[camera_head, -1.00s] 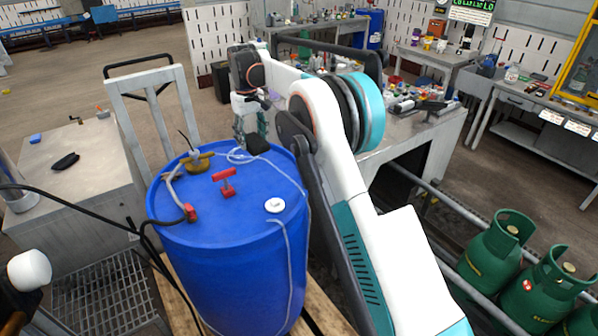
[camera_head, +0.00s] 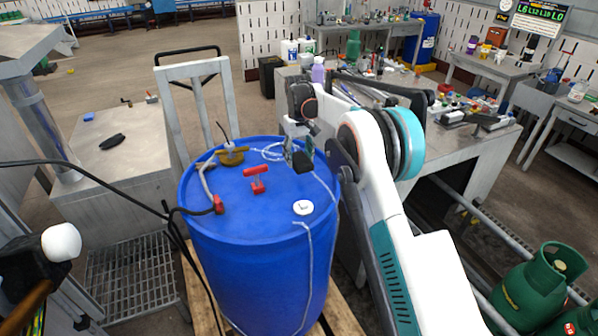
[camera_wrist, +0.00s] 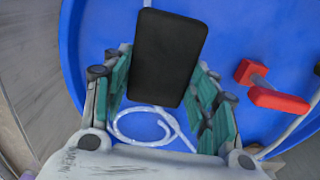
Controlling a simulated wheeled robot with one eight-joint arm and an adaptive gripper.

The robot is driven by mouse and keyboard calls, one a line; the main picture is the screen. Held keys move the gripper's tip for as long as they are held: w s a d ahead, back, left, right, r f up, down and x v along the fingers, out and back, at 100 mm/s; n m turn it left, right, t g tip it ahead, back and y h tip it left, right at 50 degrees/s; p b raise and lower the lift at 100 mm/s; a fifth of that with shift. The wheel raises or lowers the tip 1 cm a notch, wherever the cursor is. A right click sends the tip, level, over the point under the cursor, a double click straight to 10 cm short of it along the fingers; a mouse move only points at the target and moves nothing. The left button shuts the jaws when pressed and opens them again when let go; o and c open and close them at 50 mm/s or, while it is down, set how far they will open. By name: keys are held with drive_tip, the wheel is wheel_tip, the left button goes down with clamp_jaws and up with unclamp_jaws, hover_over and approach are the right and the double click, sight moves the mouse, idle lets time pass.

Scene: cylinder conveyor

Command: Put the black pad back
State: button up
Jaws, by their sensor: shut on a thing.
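The black pad (camera_head: 303,162) is in my gripper (camera_head: 299,150), over the far right part of the blue drum's top (camera_head: 240,200). In the wrist view the pad (camera_wrist: 168,58) is a dark rounded rectangle between the green-faced fingers of my gripper (camera_wrist: 163,88), which is shut on it. Blue drum top lies behind the pad there. Whether the pad touches the drum is not clear.
The drum top also bears a red T-handle (camera_head: 257,180), a brass fitting (camera_head: 232,157), a white cap (camera_head: 303,207) and a loose clear tube. A grey cabinet (camera_head: 110,185) stands left, a cluttered workbench (camera_head: 455,150) right. Green gas cylinders (camera_head: 540,285) stand lower right.

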sight(299, 178)
drive_tip(key=shift+f, duration=3.25)
drive_tip(key=shift+b, duration=0.3)
drive_tip(key=o, duration=1.1)
drive_tip(key=shift+f, duration=0.1)
